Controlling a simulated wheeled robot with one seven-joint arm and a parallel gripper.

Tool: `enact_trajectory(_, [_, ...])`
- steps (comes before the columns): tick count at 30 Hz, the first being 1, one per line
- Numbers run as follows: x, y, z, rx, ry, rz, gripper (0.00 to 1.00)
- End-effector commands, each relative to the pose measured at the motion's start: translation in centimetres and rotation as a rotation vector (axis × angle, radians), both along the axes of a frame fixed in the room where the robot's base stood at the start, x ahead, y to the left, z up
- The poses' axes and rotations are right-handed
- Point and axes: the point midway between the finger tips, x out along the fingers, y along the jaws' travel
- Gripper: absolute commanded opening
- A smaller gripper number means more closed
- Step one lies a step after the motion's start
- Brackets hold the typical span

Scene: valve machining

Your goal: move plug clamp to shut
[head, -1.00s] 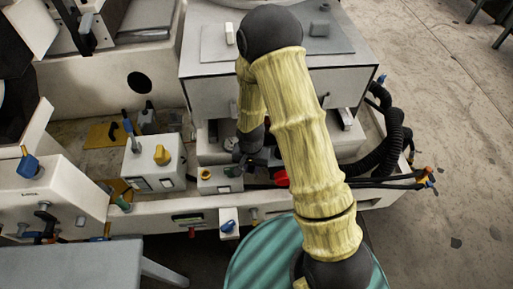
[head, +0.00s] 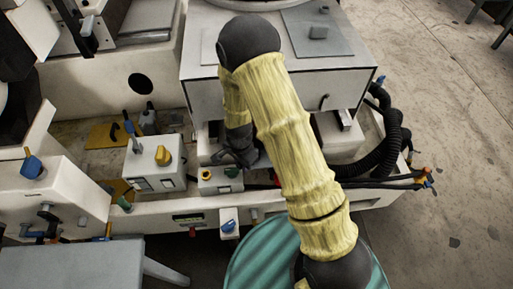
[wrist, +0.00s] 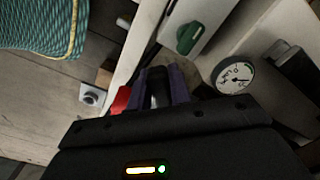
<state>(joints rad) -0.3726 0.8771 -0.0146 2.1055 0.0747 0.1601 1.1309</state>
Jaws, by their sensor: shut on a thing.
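My gripper (head: 236,156) is low beside the white machine body in the head view, just above a small box with a green knob. In the wrist view my gripper (wrist: 163,87) has its two dark fingers closed around a short black handle (wrist: 157,86), which seems to be the plug clamp's lever. A red part (wrist: 121,99) shows just left of the fingers. The rest of the clamp is hidden behind the fingers and wrist, so its angle cannot be told.
The green knob (wrist: 189,37) and a round dial gauge (wrist: 233,76) are close to the fingers. A box with a yellow knob (head: 163,155) stands to the left. Black hoses (head: 384,150) run at the right. A teal ribbed drum (head: 262,262) stands in front.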

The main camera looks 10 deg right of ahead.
Motion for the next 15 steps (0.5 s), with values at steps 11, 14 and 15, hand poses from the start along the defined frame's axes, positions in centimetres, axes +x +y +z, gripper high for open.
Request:
enact_trajectory(11, [0.73,0.45,0.08,0.000,-0.005,-0.105,0.00])
enact_trajectory(14, [0.84,0.51,0.13,0.000,-0.005,-0.118,0.00])
enact_trajectory(15, [0.96,0.56,0.18,0.000,-0.006,-0.136,0.00])
